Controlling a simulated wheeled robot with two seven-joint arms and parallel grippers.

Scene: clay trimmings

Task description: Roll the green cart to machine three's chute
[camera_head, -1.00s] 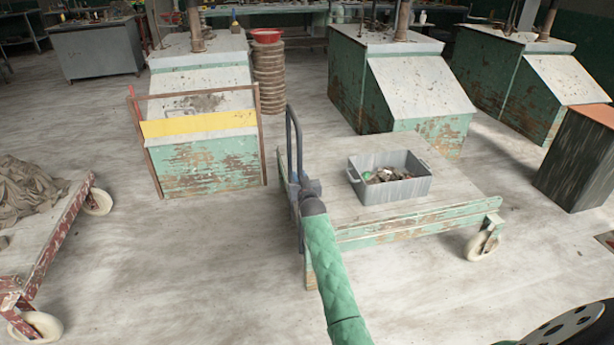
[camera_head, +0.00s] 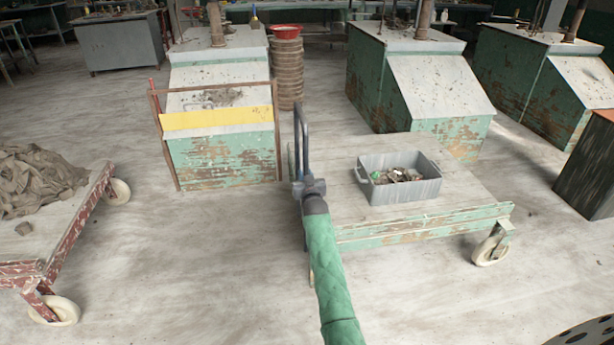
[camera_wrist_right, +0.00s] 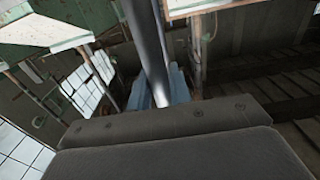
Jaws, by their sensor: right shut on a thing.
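The green cart (camera_head: 420,236) stands right of centre in the head view, with a pale worn deck, chipped green sides and a pale wheel. Its upright grey tube handle (camera_head: 301,135) rises at the cart's left end. My right gripper (camera_head: 308,187) is shut on the handle's lower part; the green-sleeved arm covers part of the cart's left end. The handle bar (camera_wrist_right: 148,45) also shows in the right wrist view. Three chipped green machines with sloped pale chutes stand behind: left (camera_head: 222,150), middle (camera_head: 430,90) and right (camera_head: 570,80). No number is readable. My left gripper is out of view.
A grey crate (camera_head: 405,190) of scraps rides on the cart. A red-framed cart (camera_head: 75,225) with a cloth heap stands left. A brown frame with a yellow band (camera_head: 215,119) fronts the left machine. A dark box (camera_head: 590,165) stands right. The floor between the carts is clear.

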